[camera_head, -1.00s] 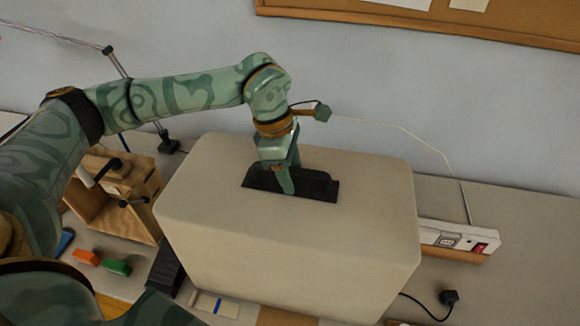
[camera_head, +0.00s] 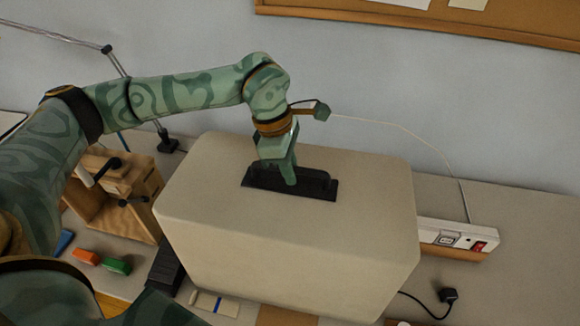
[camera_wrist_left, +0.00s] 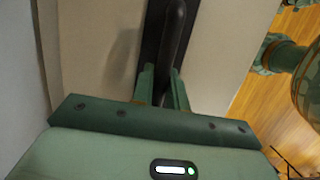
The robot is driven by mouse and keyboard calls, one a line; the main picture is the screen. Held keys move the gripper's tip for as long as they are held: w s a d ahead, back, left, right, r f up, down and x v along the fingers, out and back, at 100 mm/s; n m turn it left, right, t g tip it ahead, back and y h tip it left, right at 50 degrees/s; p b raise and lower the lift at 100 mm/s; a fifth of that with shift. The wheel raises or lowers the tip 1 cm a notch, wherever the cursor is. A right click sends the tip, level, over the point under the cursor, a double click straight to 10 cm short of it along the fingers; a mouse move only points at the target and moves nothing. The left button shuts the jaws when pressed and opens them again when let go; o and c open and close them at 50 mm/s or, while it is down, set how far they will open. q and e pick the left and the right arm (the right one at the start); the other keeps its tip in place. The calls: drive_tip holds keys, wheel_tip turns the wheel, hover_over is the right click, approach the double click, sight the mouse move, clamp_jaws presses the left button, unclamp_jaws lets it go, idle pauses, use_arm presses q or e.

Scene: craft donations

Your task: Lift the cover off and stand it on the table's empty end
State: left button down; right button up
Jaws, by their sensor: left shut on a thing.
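The cover (camera_head: 300,235) is a large beige box-shaped hood with rounded edges, standing on the table in the head view. It has a black handle (camera_head: 318,187) on a dark plate on its top. My left gripper (camera_head: 291,180) reaches down onto the handle and is shut on it. In the left wrist view the two green fingers (camera_wrist_left: 161,90) lie on either side of the black handle bar (camera_wrist_left: 176,35), with the beige cover top (camera_wrist_left: 220,45) behind. Whatever is under the cover is hidden. My right gripper is not in view.
A wooden vise-like block (camera_head: 118,190) stands left of the cover. An orange piece (camera_head: 87,257) and a green piece (camera_head: 117,266) lie nearby. A white power strip (camera_head: 455,236) and black plug (camera_head: 447,296) lie to the right. The table's far right (camera_head: 540,240) is bare.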

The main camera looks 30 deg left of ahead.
use_arm(q)
wheel_tip(320, 180, up, 35)
drive_tip(key=p, duration=2.3)
drive_tip(key=shift+r, duration=0.15)
drive_tip(key=shift+s+d, duration=0.1)
